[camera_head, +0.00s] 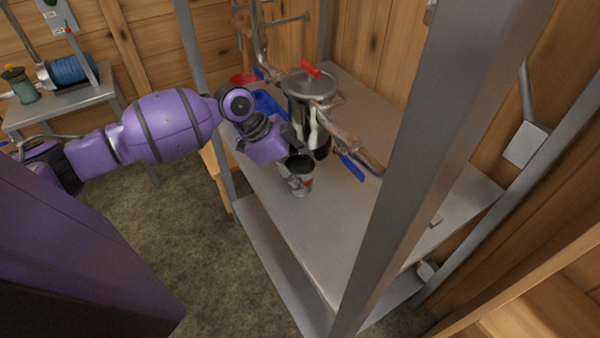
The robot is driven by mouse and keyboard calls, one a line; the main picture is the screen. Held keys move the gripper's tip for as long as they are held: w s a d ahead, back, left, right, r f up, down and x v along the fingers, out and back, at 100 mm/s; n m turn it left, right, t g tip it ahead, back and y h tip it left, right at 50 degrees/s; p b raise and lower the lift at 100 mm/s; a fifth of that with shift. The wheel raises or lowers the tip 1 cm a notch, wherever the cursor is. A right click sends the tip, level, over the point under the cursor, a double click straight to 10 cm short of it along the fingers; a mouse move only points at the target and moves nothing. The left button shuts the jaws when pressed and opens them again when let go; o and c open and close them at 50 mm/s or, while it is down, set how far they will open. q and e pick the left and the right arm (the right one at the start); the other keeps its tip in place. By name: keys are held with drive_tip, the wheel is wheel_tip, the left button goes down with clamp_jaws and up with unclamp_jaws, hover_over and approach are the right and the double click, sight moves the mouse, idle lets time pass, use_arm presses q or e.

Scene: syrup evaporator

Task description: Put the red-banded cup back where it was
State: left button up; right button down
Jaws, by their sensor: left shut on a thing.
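The fingertips are partly hidden, and I cannot tell whether the cup's base touches the table. My right gripper is not in view.
A metal pot (308,88) with a red lid knob stands behind the cup, with a pipe (352,145) and blue handle (352,168) close by. A grey post (430,150) crosses the foreground. The table's front part is clear.

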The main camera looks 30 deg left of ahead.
use_arm(q)
drive_tip(key=o, duration=1.2)
drive_tip(key=shift+f, duration=0.1)
drive_tip(key=shift+o, duration=0.2)
drive_tip(key=shift+r, duration=0.2)
drive_tip(key=v, duration=1.2)
drive_tip(key=shift+p, duration=0.3)
